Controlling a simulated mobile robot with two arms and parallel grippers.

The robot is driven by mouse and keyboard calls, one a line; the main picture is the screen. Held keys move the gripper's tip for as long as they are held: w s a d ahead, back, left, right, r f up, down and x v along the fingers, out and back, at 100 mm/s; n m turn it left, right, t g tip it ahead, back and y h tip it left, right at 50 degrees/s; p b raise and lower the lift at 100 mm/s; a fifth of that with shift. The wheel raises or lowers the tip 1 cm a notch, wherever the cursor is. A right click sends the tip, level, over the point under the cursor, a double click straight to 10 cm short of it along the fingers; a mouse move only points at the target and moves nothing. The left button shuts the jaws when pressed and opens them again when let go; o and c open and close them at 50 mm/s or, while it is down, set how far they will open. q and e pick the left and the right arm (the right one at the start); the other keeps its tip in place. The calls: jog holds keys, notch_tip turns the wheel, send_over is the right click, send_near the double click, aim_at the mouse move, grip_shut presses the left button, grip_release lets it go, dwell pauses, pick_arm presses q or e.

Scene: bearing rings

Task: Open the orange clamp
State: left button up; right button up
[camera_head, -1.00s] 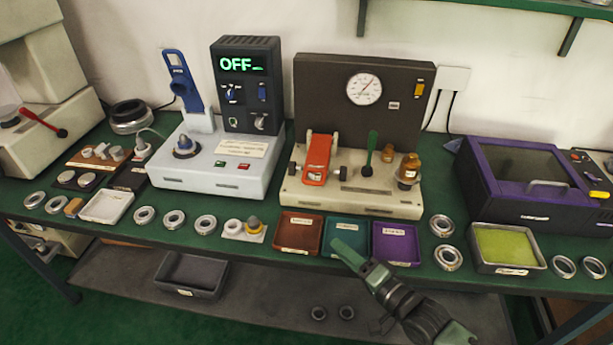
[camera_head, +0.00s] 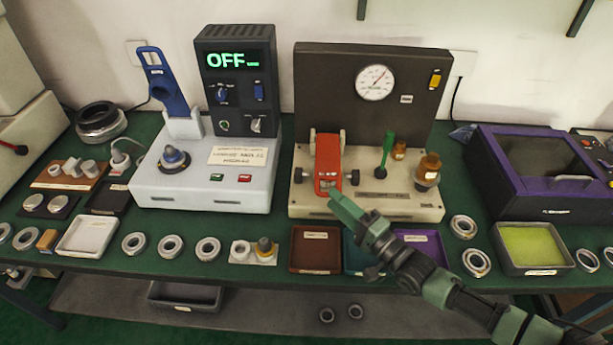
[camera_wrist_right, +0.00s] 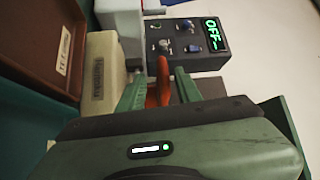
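The orange clamp (camera_head: 328,165) sits on the left part of the beige station base, its front end low near the base and its far end at a bracket. My right gripper (camera_head: 342,203) comes in from the lower right, its fingertips just in front of the clamp's front end. In the right wrist view the clamp (camera_wrist_right: 157,88) shows between the two green fingers of the gripper (camera_wrist_right: 159,92). The fingers stand apart; whether either touches the clamp I cannot tell. My left gripper is not in view.
A white machine (camera_head: 205,180) reading OFF stands left. Brown (camera_head: 316,250) and purple (camera_head: 424,243) trays lie in front; my arm partly covers a teal one.

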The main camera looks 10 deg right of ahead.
aim_at(328, 166)
jog(key=x, duration=0.2)
jog(key=r+p+x, duration=0.1)
jog(key=x, duration=0.1)
jog(key=shift+f+x, duration=0.25)
jog(key=shift+x, duration=0.8)
jog(key=shift+w+a, duration=0.1)
grip_shut()
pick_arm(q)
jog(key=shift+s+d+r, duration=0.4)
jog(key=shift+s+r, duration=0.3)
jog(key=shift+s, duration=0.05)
pick_arm(e)
jog(key=shift+r, duration=0.1)
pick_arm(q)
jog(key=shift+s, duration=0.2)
